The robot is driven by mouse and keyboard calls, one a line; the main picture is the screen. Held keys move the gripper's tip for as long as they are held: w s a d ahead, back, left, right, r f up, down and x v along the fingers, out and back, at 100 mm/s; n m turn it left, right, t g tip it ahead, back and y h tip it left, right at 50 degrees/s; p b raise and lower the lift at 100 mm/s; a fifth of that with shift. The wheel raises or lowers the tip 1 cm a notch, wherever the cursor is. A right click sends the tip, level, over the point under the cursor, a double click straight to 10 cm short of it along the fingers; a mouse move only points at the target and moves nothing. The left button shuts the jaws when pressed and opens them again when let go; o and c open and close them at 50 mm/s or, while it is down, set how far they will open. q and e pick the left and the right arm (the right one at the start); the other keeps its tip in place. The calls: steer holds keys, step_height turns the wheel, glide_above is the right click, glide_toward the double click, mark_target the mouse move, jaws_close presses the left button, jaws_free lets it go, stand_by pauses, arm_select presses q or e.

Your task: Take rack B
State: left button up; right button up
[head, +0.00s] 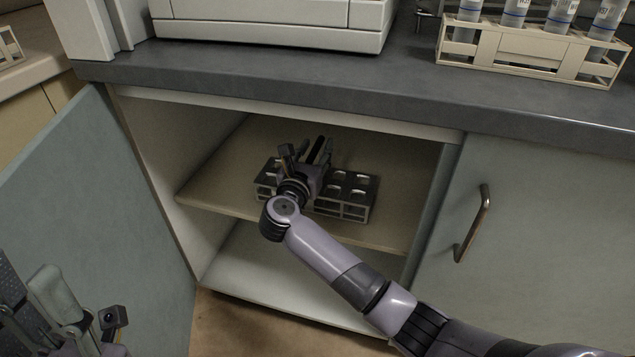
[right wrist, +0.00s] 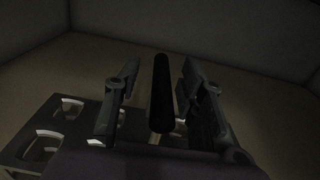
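A dark metal rack (head: 345,194) with square openings stands on the upper shelf inside the open cabinet. No letter on it can be read. My right gripper (head: 318,152) is over the middle of this rack and hides part of it. In the right wrist view its two fingers (right wrist: 158,85) are apart, with a long black bar (right wrist: 161,95) between them. Gaps show on both sides of the bar; I cannot tell whether it is the rack's handle. The rack's openings (right wrist: 65,112) show at lower left there. My left gripper (head: 65,310) is partly in view at lower left, fingers unclear.
The cabinet door (head: 95,200) stands open at left; a closed door with a handle (head: 472,223) is at right. The countertop (head: 300,82) overhangs the opening. On it are a cream rack (head: 530,52) with several tubes and a white instrument (head: 275,35). The lower shelf (head: 270,270) looks empty.

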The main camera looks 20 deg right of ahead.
steer(key=shift+s+r, duration=0.1)
steer(key=shift+c, duration=0.4)
jaws_close()
stand_by(0.6)
